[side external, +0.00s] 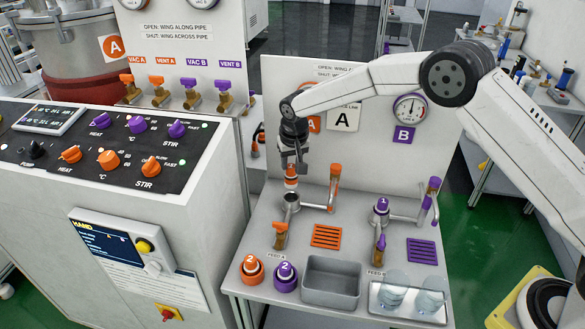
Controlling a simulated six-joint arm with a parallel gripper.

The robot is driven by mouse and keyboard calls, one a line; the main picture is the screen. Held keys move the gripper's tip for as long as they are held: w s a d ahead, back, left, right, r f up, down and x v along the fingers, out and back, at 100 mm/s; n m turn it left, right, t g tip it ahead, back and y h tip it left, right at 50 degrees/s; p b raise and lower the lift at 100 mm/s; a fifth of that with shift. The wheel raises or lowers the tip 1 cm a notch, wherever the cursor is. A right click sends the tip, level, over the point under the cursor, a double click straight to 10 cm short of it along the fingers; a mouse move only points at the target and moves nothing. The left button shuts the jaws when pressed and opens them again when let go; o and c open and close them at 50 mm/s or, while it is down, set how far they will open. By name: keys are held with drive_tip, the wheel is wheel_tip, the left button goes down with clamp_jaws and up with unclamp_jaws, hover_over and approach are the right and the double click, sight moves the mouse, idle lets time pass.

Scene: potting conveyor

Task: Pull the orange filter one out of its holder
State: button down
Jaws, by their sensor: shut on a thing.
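The orange filter (291,177), with a white band, hangs upright below my gripper (291,164). My gripper is shut on its top. The filter is just above its grey holder (291,203), whose dark round mouth shows open below it. The number on this filter is too small to read here. Orange-handled valves (281,229) stand in front of the holder and to its right.
A purple filter marked 1 (382,205) sits in the right holder. Orange 2 (251,269) and purple 2 (285,275) filters stand front left. A panel (372,165) stands behind.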

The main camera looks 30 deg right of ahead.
sight(291, 167)
drive_tip(key=shift+r, duration=0.25)
idle(0.4)
drive_tip(key=shift+r, duration=3.3)
